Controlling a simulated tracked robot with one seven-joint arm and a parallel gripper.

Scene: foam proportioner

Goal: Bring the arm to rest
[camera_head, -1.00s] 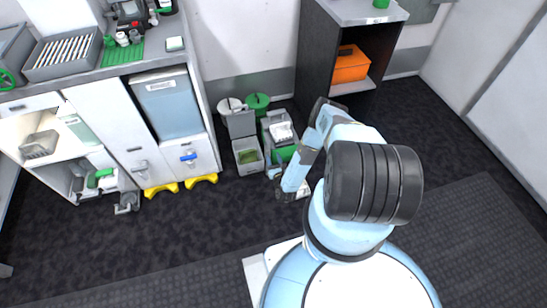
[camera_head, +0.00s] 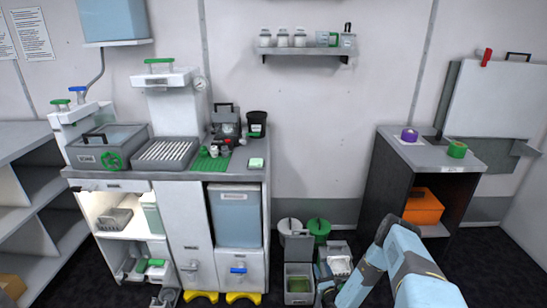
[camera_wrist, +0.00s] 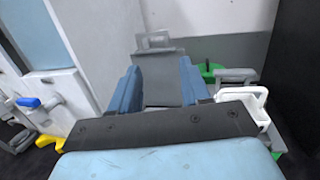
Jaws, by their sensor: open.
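My light blue arm reaches in from the lower right of the head view, bent at a dark joint, low in front of the bins. My gripper (camera_wrist: 160,88) shows in the wrist view with two blue fingers held apart. Nothing is gripped between them. Behind the gap stands the raised grey lid (camera_wrist: 162,68) of a bin. In the head view the gripper end is low near the grey bin (camera_head: 299,284), partly cut off by the bottom edge.
The white cabinet (camera_head: 183,225) with the blue-handled valve (camera_head: 238,270) stands left of the bins. A dark shelf unit (camera_head: 388,195) with an orange box (camera_head: 423,206) stands to the right. A white container (camera_wrist: 243,97) is close right of my gripper. Dark floor lies between.

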